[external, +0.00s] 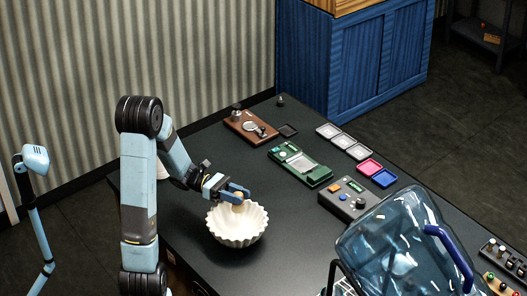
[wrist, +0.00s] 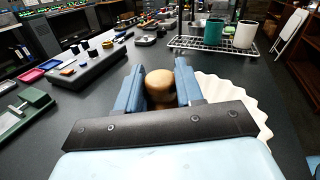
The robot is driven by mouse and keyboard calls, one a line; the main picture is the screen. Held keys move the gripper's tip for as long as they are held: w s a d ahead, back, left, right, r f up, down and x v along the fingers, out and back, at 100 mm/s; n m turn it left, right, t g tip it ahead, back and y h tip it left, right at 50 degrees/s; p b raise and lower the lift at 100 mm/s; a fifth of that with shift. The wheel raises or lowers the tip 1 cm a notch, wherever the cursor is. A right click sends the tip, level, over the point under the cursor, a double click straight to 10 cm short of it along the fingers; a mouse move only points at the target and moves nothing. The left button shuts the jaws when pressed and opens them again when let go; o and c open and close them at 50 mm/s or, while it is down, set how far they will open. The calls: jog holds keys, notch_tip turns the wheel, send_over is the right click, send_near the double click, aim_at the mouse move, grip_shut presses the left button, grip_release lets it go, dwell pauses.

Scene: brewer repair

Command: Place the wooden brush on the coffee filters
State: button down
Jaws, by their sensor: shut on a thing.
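The coffee filters (external: 236,230) are a white fluted bowl-shaped stack on the dark table in the external view. Their scalloped rim (wrist: 252,112) shows at the right in the wrist view, partly hidden by my gripper. My gripper (external: 237,194) is over the filters' far rim, with blue fingers. In the wrist view my gripper (wrist: 160,87) is shut on the wooden brush (wrist: 160,82), of which a rounded tan end shows between the fingers. The lower part of the brush is hidden. I cannot tell whether the brush touches the filters.
A grey control box (external: 347,200) stands right of the filters, with a green device (external: 300,166) and brown board (external: 250,126) behind. A large clear blue jug (external: 400,240) is at front right. A wire rack (wrist: 212,46) holds cups.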

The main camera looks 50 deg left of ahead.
jog(key=c, duration=0.7)
grip_release()
